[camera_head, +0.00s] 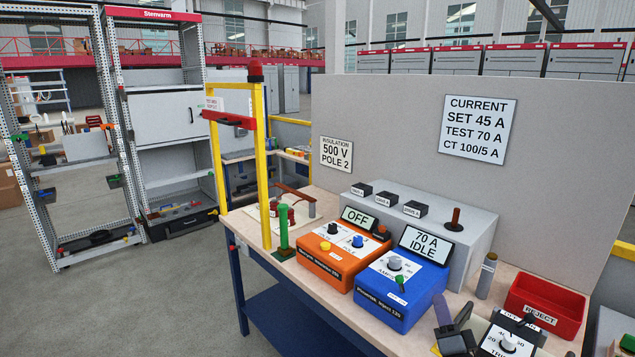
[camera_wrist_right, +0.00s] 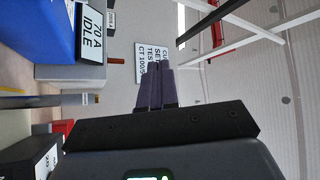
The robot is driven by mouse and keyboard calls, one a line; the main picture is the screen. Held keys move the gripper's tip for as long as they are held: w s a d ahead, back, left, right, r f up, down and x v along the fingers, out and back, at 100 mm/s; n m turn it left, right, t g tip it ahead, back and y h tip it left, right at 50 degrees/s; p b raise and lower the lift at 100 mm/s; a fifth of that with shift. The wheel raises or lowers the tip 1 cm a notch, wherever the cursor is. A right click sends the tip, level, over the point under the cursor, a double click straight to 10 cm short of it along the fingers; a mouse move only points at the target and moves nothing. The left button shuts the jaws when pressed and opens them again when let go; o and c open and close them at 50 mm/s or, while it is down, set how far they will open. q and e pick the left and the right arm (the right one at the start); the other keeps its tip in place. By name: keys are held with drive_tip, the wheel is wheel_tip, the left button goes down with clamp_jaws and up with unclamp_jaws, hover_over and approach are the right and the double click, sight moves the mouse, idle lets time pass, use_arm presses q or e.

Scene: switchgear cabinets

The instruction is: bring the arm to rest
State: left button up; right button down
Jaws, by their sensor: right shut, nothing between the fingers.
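My right gripper (camera_head: 445,318) is at the bottom of the head view, above the front edge of the bench, between the blue tester and a black-and-white device. Its dark fingers are together and hold nothing. In the right wrist view the closed fingers (camera_wrist_right: 155,88) point toward the grey panel with the white "CURRENT" sign (camera_wrist_right: 150,62). The blue tester (camera_head: 400,292) reads "70 A IDLE" and also shows in the right wrist view (camera_wrist_right: 45,25). My left gripper is in neither view.
The wooden bench (camera_head: 375,329) carries an orange tester (camera_head: 343,255) reading "OFF", a grey box (camera_head: 473,229), a red "REJECT" bin (camera_head: 545,305) and a black-and-white device (camera_head: 508,340). A yellow frame (camera_head: 262,165) stands at its left end. Open floor (camera_head: 170,290) lies left of it.

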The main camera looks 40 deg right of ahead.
drive_tip(key=s+a+f+n+g+y, duration=0.25)
drive_tip(key=a+f+n+y, duration=0.35)
drive_tip(key=a+f, duration=0.5)
drive_tip(key=s+a+f+n+g+y, duration=0.1)
drive_tip(key=a+f+n+g+y, duration=0.35)
drive_tip(key=a+f, duration=0.7)
drive_tip(key=s+a+n+g+y, duration=0.35)
drive_tip(key=s+a+n, duration=0.35)
drive_tip(key=a, duration=0.5)
drive_tip(key=s+f+n+g, duration=0.2)
drive_tip(key=s+n+g, duration=0.2)
drive_tip(key=s, duration=0.2)
wheel_tip(320, 180, up, 32)
drive_tip(key=p, duration=3.2)
drive_tip(key=shift+w+d+r+h, duration=0.15)
drive_tip(key=shift+d+h, duration=0.15)
drive_tip(key=shift+h, duration=0.1)
